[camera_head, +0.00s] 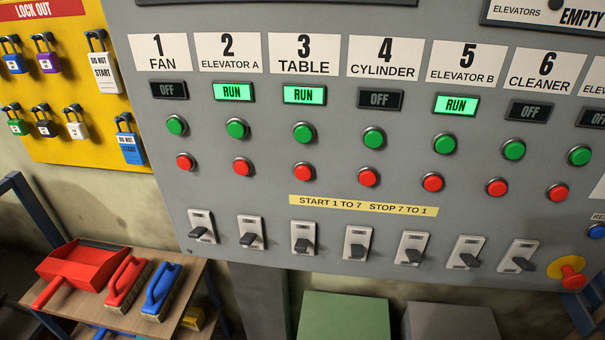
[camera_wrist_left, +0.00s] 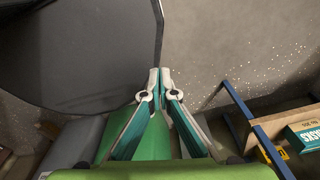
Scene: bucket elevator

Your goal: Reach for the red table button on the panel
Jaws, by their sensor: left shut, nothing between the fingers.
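The red table button (camera_head: 303,172) is on the grey panel (camera_head: 230,285), in the third column, under the green table button (camera_head: 303,132). The label "3 TABLE" (camera_head: 303,54) and a lit "RUN" display (camera_head: 304,95) are above it. No gripper shows in the head view. My left gripper (camera_wrist_left: 160,72) shows in the left wrist view with its fingertips together and nothing between them. It points down over the floor, and the red table button is not in that view. My right gripper is in neither view.
Other red buttons sit close on both sides, such as the elevator A one (camera_head: 242,167) and the cylinder one (camera_head: 368,177). A row of switches (camera_head: 303,237) is below. A red emergency knob (camera_head: 571,276) is at right. A shelf with brushes (camera_head: 125,280) stands lower left.

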